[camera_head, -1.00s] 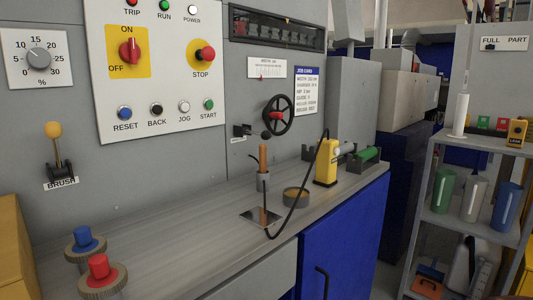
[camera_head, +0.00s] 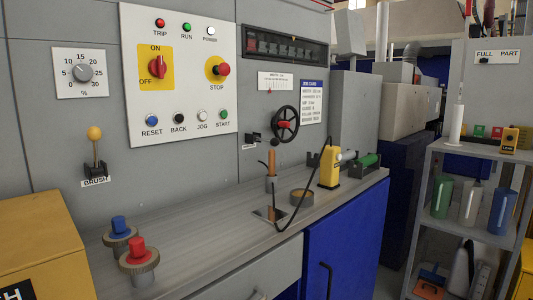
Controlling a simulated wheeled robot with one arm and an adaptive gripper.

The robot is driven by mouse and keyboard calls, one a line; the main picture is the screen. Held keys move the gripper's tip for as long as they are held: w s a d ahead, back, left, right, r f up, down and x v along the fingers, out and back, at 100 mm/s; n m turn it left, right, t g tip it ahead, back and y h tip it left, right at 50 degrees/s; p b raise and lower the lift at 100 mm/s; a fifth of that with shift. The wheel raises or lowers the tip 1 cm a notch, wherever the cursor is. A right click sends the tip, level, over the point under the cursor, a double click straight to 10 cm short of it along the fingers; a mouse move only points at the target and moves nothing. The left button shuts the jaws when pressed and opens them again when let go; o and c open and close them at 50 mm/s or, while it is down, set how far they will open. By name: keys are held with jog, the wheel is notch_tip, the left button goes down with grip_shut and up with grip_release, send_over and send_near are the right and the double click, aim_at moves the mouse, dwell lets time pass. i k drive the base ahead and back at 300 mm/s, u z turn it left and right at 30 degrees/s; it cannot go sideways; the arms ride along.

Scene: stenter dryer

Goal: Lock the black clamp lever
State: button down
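A small black clamp lever (camera_head: 252,138) is mounted on the grey machine wall, just left of and below the black handwheel (camera_head: 285,124). A dark round knob (camera_head: 275,142) shows just under the wheel, beside the lever; whether it is part of the lever is too small to tell. The handwheel has a red piece at its middle. A small label sits below the lever, too small to read. My gripper is not in view.
A yellow box (camera_head: 40,235) stands left; a shelf rack (camera_head: 475,145) stands right.

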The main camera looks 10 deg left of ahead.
aim_at(274, 142)
jog(key=u, duration=1.15)
jog(key=i, duration=0.5)
